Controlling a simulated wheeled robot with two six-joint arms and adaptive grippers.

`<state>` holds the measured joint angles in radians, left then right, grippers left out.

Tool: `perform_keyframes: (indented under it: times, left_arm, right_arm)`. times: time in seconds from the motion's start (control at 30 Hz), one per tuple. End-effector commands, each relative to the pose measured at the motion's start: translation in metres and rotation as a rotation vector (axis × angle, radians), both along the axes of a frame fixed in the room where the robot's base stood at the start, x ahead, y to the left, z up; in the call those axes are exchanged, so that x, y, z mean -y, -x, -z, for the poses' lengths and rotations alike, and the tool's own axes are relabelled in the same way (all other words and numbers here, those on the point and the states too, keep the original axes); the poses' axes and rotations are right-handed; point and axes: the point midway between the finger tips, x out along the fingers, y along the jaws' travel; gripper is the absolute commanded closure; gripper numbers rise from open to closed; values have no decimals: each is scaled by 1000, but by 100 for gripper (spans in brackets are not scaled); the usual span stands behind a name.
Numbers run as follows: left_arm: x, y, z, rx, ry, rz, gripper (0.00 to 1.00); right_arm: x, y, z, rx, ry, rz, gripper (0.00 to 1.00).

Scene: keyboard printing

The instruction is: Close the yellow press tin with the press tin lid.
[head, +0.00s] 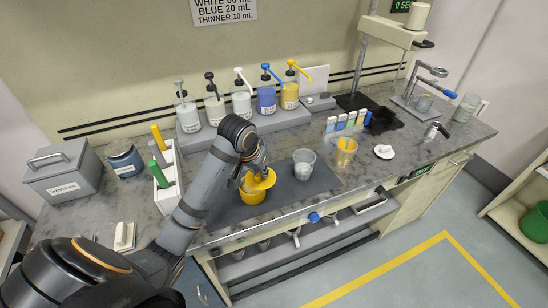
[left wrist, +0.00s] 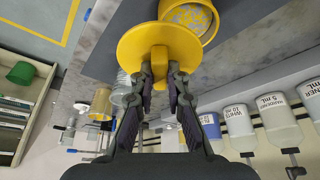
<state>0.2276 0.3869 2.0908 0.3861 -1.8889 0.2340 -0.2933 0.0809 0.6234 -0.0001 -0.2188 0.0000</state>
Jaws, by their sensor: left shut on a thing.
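My left gripper (head: 261,168) is shut on the knob of the yellow press tin lid (head: 264,180), a round disc held tilted in the head view. The lid also shows in the left wrist view (left wrist: 133,50), with its knob between the fingertips (left wrist: 160,84). The yellow press tin (head: 251,196) stands open on the dark mat, just under and beside the lid. In the left wrist view, the tin (left wrist: 212,30) shows part of its open mouth with pale speckled contents, and the lid overlaps its near rim. Whether lid and tin touch is unclear. My right gripper is not in view.
A clear cup (head: 303,165) stands on the dark mat (head: 222,211) right of the tin, with a yellow cup (head: 345,152) beyond. Pump bottles (head: 240,100) line the back. A white rack (head: 163,182) with green and yellow items stands left of my arm.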

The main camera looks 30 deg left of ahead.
Motion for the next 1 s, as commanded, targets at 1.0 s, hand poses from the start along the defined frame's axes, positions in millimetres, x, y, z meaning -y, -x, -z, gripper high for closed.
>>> perform_keyframes:
  times: [1.0]
  left_arm:
    - [-39,-13,2,3,3,751,100]
  right_arm:
    - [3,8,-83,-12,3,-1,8]
